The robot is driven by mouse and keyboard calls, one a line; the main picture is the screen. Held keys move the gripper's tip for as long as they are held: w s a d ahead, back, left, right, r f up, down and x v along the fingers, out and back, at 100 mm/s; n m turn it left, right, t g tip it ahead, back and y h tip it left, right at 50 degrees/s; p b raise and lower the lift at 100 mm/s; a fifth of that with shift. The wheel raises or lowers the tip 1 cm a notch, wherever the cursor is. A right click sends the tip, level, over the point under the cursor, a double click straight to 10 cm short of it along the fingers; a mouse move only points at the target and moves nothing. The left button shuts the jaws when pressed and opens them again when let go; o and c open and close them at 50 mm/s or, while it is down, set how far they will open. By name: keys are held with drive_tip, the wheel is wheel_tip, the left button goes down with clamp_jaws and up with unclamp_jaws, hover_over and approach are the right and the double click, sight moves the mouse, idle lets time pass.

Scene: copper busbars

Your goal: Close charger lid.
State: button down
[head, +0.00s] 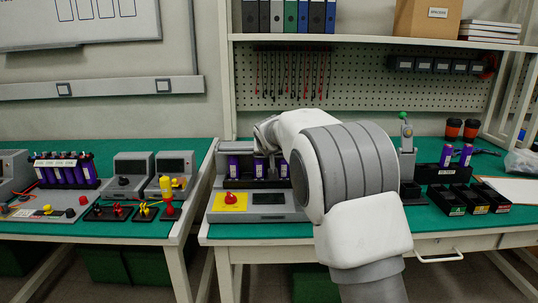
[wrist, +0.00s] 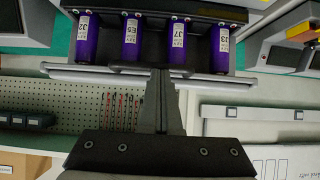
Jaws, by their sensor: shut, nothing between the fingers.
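The charger (head: 284,216) is a grey box on the green bench with a yellow panel, a red knob and a dark screen. Purple cells (head: 234,168) stand in it and are uncovered. The wrist view shows several labelled cells (wrist: 131,40) in a row. A long light grey edge (wrist: 90,75) with a dark handle-like piece runs past them, apparently the lid, standing open. My gripper (wrist: 160,72) is shut and empty, its fingertips at or very near the dark piece. I cannot tell whether they touch. In the head view my arm hides the gripper and the charger's right part.
Black bins (head: 445,200) and two purple cells (head: 446,155) stand to the right. A second bench on the left holds a cell pack (head: 62,170) and other fixtures. A shelf (head: 350,39) with binders overhangs the back, above a pegboard (head: 345,75).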

drive_tip(key=shift+s+f, duration=0.15)
drive_tip(key=shift+f, duration=0.55)
drive_tip(key=shift+s+f, duration=0.1)
drive_tip(key=shift+f, duration=0.55)
drive_tip(key=shift+r, duration=0.1)
wheel_tip(320, 180, up, 6)
drive_tip(key=p, duration=0.3)
drive_tip(key=s+f+b, duration=0.2)
drive_tip(key=s+f, duration=0.3)
drive_tip(key=s, duration=0.4)
drive_tip(key=s+d+r+m+g, duration=0.1)
drive_tip(key=s+d+r, duration=0.1)
drive_tip(key=s+d, duration=0.5)
drive_tip(key=s+d+r+g, duration=0.2)
drive_tip(key=s+d, duration=0.2)
drive_tip(key=s, duration=0.8)
drive_tip(key=s+f+g, duration=0.2)
drive_tip(key=s+f, duration=0.1)
drive_tip(key=s, duration=1.8)
wheel_tip(320, 180, up, 22)
drive_tip(key=s+n+p, duration=0.1)
drive_tip(key=p, duration=2.2)
drive_tip(key=shift+s+d+r, duration=0.2)
drive_tip(key=shift+s+d, duration=0.05)
drive_tip(key=shift+d, duration=0.1)
